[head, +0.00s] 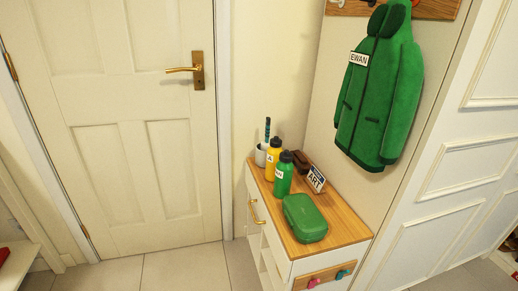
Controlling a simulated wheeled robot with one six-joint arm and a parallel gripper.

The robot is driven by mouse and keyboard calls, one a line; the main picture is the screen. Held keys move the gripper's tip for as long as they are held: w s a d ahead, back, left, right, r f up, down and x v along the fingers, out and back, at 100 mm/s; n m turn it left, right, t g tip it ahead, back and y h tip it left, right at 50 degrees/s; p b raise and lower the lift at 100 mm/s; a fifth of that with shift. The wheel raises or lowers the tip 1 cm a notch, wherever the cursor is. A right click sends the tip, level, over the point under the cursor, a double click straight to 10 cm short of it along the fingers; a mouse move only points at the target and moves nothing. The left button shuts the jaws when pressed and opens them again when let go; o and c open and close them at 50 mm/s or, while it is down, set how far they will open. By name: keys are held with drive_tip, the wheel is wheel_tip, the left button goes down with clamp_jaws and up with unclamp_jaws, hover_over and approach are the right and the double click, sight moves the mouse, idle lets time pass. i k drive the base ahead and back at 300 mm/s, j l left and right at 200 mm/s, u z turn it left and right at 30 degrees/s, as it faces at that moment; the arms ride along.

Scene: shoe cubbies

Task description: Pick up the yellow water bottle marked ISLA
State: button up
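A yellow water bottle (272,160) with a black cap stands upright on the wooden top of a white cabinet (334,230). It bears a white label, only partly visible; the name on it cannot be read in full. A green bottle (284,176) with a black cap and white label stands close in front, to its right, and overlaps part of it in the picture. My gripper is not in view.
A white cup (261,155) holding a dark stick stands behind the yellow bottle. A green case (305,218), an ART sign (316,179) and a brown object (301,161) share the top. A green EWAN coat (379,90) hangs above. A closed door (125,120) stands left.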

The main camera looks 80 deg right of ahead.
sight(273, 152)
drive_tip(key=i+z, duration=0.95)
drive_tip(key=i+l+z, duration=0.15)
drive_tip(key=z, duration=0.3)
drive_tip(key=i+z, duration=0.3)
drive_tip(key=z, duration=0.15)
drive_tip(key=i+z, duration=0.25)
drive_tip(key=z, duration=0.2)
